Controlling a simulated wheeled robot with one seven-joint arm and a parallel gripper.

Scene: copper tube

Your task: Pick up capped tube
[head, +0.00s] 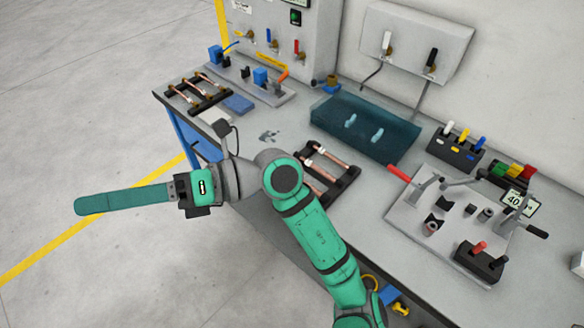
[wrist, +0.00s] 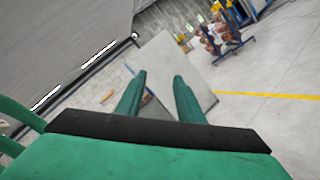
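Copper tubes (head: 341,161) lie across a black rack (head: 347,183) at the middle front of the bench, partly hidden behind my arm. Some of their ends look pale, but I cannot tell which tube is capped. More copper tubes (head: 199,89) lie on a second black rack (head: 215,101) at the bench's far left corner. My gripper (head: 82,206) points left, out over the floor, well away from both racks. In the wrist view its two green fingers (wrist: 158,84) stand apart with nothing held between them.
The grey bench (head: 262,118) carries a translucent blue tank (head: 365,128) with two pale pieces inside, a clamp fixture (head: 410,213) with a red handle, and a block with coloured handles (head: 458,148). A control box (head: 275,30) stands behind. The floor on the left is open.

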